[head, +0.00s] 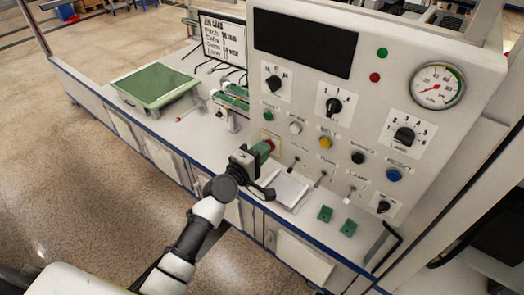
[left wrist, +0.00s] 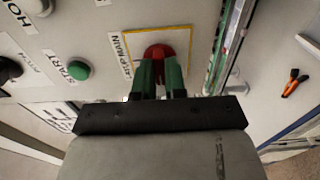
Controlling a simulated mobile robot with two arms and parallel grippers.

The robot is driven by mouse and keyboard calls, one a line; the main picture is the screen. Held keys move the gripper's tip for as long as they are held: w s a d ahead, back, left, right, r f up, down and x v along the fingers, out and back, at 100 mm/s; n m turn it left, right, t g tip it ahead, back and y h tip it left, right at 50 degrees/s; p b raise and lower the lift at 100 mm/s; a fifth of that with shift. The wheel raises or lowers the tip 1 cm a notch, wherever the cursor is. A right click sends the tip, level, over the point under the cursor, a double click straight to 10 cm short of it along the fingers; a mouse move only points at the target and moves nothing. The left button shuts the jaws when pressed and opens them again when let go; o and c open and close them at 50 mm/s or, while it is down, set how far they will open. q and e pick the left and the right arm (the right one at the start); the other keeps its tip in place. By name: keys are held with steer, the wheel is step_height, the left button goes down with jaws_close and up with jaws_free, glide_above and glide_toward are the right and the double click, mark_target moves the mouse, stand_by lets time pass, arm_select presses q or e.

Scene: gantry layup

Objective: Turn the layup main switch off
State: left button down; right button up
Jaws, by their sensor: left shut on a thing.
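The layup main switch is a red knob (left wrist: 158,49) on a yellow-bordered plate (left wrist: 196,36) lettered "LAYUP MAIN" in the left wrist view. In the head view the red knob (head: 270,144) shows at the lower left of the grey control panel, partly hidden by my gripper. My left gripper (head: 262,151) is at the panel, its green fingers shut on the red knob. The fingers also show in the left wrist view (left wrist: 161,76). They cover part of the knob, so I cannot tell its turned position. My right gripper is not in view.
The panel (head: 310,100) carries black selectors, coloured buttons, small toggles and a gauge (head: 437,85). A green start button (left wrist: 79,71) is near the knob. A paper pad (head: 288,190) and green blocks (head: 325,213) lie on the bench below. A green mat (head: 158,85) lies left.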

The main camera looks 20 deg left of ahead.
arm_select(q)
steer(key=c, duration=1.2)
jaws_free()
steer(key=shift+b+v, duration=0.95)
steer(key=shift+v, duration=4.45)
